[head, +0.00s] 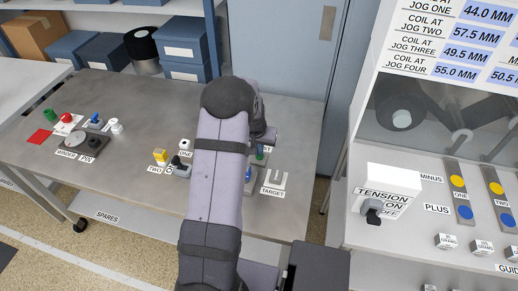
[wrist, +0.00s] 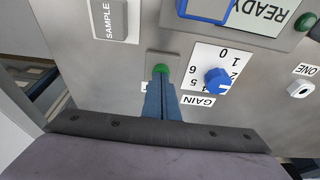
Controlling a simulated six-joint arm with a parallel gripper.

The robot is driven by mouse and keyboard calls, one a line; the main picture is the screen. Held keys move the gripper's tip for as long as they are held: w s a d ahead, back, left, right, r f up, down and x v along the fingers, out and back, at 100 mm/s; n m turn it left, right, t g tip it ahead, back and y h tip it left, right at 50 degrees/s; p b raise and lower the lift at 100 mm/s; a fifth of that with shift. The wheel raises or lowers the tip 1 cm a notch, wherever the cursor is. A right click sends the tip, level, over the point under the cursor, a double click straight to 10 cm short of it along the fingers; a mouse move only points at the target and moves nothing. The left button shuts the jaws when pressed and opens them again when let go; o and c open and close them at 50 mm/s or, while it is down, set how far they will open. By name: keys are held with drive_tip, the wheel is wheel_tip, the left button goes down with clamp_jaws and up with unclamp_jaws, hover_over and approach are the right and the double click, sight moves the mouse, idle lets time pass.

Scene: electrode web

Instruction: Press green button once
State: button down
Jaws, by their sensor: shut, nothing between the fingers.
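The green button (wrist: 161,69) is a small round cap on a grey plate in the wrist view. My gripper (wrist: 161,80) has its blue fingers shut together with nothing between them. The fingertips overlap the near edge of the button in the picture; I cannot tell whether they touch it. In the head view a bit of green (head: 261,153) shows just right of my arm, and my arm hides most of that area and the fingers.
A blue knob (wrist: 217,80) on a white GAIN dial is close right of the button. A grey SAMPLE block (wrist: 111,18) and a READY display (wrist: 266,12) lie beyond. Another green piece (head: 50,115) stands at the bench's left. A white TENSION box (head: 388,190) is on the right.

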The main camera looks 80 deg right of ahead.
sight(259, 158)
drive_tip(key=shift+f+b, duration=0.8)
drive_tip(key=shift+f, duration=0.1)
drive_tip(key=shift+s+a+f, duration=0.1)
drive_tip(key=shift+a+f, duration=0.15)
drive_tip(key=shift+a, duration=0.2)
drive_tip(key=shift+r, duration=0.1)
drive_tip(key=r+p, duration=0.1)
drive_tip(key=r, duration=0.1)
drive_tip(key=r+p, duration=0.2)
drive_tip(key=r, duration=0.1)
drive_tip(key=shift+d+r+p, duration=0.35)
drive_tip(key=shift+p, duration=0.05)
drive_tip(key=shift+a+r+b, duration=0.15)
drive_tip(key=shift+r+b, duration=0.15)
drive_tip(key=shift+b, duration=0.4)
drive_tip(key=b+v, duration=0.2)
drive_tip(key=v, duration=0.6)
drive_tip(key=shift+r, duration=0.4)
